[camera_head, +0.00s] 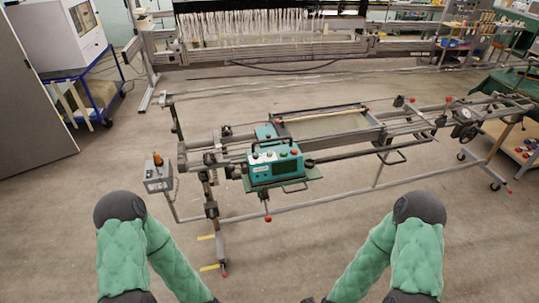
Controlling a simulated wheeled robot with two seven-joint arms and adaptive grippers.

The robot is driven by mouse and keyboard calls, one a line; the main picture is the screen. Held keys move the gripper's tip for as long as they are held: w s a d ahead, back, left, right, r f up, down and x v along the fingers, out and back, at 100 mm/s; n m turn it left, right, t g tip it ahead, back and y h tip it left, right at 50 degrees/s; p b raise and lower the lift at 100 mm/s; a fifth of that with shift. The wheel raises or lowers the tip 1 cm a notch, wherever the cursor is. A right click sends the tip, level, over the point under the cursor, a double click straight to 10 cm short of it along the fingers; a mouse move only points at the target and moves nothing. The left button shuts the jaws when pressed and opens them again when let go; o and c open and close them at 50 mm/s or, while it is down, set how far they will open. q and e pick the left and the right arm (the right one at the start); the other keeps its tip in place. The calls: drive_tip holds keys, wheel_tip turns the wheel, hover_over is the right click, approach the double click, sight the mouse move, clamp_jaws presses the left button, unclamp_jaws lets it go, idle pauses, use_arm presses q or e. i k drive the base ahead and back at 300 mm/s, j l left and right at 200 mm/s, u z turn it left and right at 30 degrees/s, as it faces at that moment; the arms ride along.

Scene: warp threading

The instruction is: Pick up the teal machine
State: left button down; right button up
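The teal machine (287,171) is a box with a small screen on its front and red and light knobs on top. It sits upright on a green plate (312,173) at the left part of a long grey metal frame, ahead of me and near the middle of the camera_head view. Another teal part (265,132) stands just behind it. My two arms, in green padded sleeves, come in at the bottom left and bottom right. Both forearms run down past the bottom edge, so neither gripper shows clearly. Nothing of mine touches the machine.
The wheeled frame (345,205) stretches across to the right, with bars and levers sticking out. A small grey control box (158,178) stands at its left end. A large loom (260,50) stands behind. A blue cart (82,75) is at the left. The floor before me is clear.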

sight(265, 171)
drive_tip(key=i+j+z, duration=0.4)
drive_tip(key=z, duration=2)
drive_tip(key=l+z, duration=0.1)
drive_tip(key=z, duration=0.35)
drive_tip(key=l+z, duration=0.1)
drive_tip(key=z, duration=0.3)
drive_tip(key=i+l+z, duration=0.1)
drive_tip(key=z, duration=0.75)
drive_tip(key=i+l+z, duration=0.1)
drive_tip(key=z, duration=0.35)
drive_tip(key=i+z, duration=0.1)
drive_tip(key=z, duration=0.3)
drive_tip(key=k+u, duration=0.25)
drive_tip(key=k+j+u, duration=0.1)
drive_tip(key=u, duration=0.15)
drive_tip(key=k+u, duration=0.15)
drive_tip(key=u, duration=2.45)
drive_tip(key=i+u, duration=0.15)
drive_tip(key=u, duration=0.65)
drive_tip(key=i+l+u, duration=0.1)
drive_tip(key=u, duration=0.7)
drive_tip(key=i+l, duration=0.05)
drive_tip(key=l, duration=0.05)
